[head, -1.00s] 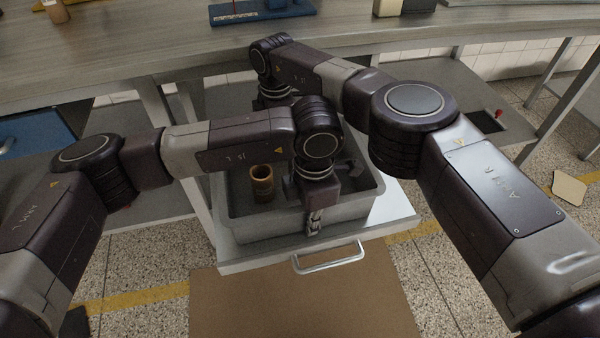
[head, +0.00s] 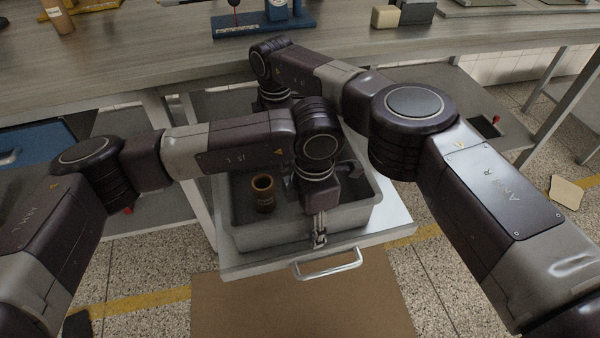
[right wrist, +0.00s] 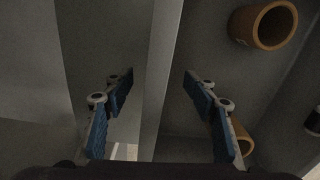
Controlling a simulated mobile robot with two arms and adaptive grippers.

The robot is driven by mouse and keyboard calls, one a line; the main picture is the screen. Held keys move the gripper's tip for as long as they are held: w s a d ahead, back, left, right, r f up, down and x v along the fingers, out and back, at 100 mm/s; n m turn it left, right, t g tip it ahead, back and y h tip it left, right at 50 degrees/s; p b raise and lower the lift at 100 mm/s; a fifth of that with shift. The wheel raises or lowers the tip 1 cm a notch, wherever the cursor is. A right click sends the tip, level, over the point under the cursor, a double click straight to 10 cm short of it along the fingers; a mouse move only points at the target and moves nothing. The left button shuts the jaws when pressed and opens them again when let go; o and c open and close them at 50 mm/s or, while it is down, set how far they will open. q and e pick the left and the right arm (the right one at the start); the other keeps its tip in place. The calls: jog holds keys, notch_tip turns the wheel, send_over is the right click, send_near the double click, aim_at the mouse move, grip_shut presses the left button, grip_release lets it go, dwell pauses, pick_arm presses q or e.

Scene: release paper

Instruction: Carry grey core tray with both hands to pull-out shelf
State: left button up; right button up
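The grey core tray (head: 270,234) rests on the pull-out shelf (head: 395,224), which has a silver handle (head: 328,264). A brown hollow core (head: 263,194) stands inside the tray; it or others show as brown rings (right wrist: 264,26) in the right wrist view. My left gripper (head: 320,236) is at the tray's front wall, with fingers pointing down at the rim; its grip is unclear. My right gripper is hidden in the head view, behind the left arm at the tray's far side. In the right wrist view its fingers (right wrist: 158,95) are apart, straddling the tray wall (right wrist: 156,80).
The workbench (head: 130,58) runs across behind, with a blue stand (head: 265,26), a brown bottle (head: 58,18) and a pale block (head: 385,16). Bench legs flank the shelf. A brown mat (head: 300,305) lies on the open floor in front.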

notch_tip(320, 180, up, 40)
jog(key=p, duration=2.7)
jog(key=shift+f, duration=0.15)
